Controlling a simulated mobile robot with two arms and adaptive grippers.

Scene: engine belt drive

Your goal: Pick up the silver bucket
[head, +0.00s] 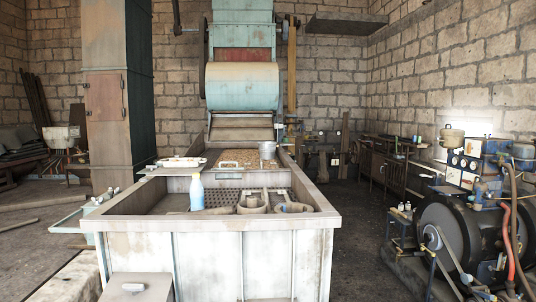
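A small silver-grey metal bucket (267,150) stands upright toward the far right part of the long metal trough (215,224), near its right rim. It is small in the view, and I cannot tell what is inside it. Neither of my grippers shows in the head view, and nothing is touching the bucket.
The trough's near end holds a blue-and-white bottle (197,191) and brown scoop-like vessels (252,204). A white tray (181,162) lies across the left rim. A drum machine (242,85) stands behind. An engine (455,235) stands right; floor between is clear.

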